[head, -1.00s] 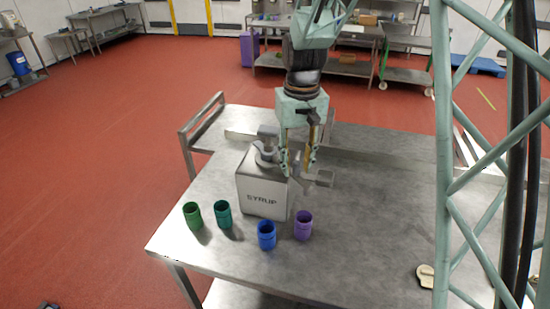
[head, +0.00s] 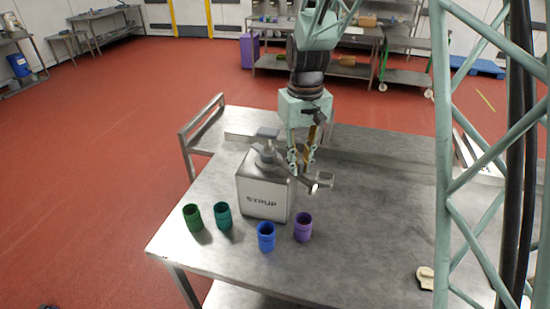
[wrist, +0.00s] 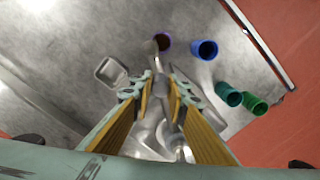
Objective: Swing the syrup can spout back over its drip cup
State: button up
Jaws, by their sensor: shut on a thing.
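The grey metal syrup can (head: 263,196) stands upright on the table, with a pump head on top. Its thin spout (head: 313,188) reaches out to the right. My gripper (head: 300,170) points down beside the can and is shut on the spout. In the wrist view the spout (wrist: 153,62) runs up between the fingers (wrist: 162,88), its tip appearing beside the purple cup. The small grey square drip cup (wrist: 110,71) lies left of the spout tip there; in the head view it (head: 325,179) sits right of my fingers. The spout's gripped part is mostly hidden.
Purple (head: 303,227), blue (head: 266,237), teal (head: 223,215) and green (head: 193,217) cups stand in front of the can. The table (head: 365,240) is clear to the right, apart from a small beige object (head: 425,277). A raised ledge runs along the back.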

jog(key=shift+w+d+n, duration=1)
jog(key=shift+w+n, duration=0.15)
jog(key=shift+n, duration=0.05)
jog(key=shift+w+d+n+p, duration=0.1)
jog(key=shift+w+d+n, duration=0.25)
jog(key=shift+w+n, duration=0.25)
jog(key=shift+w+d+n+p, duration=0.15)
jog(key=shift+w+d+n, duration=0.15)
jog(key=shift+w+n, duration=0.3)
jog(key=shift+w+d+n+p, duration=0.1)
jog(key=shift+w+d+n, duration=0.25)
jog(key=shift+w+n, duration=0.25)
jog(key=shift+w, duration=0.1)
jog(key=shift+w+d+n, duration=0.15)
jog(key=shift+w+n, duration=0.15)
jog(key=shift+w, duration=0.05)
jog(key=o, duration=0.9)
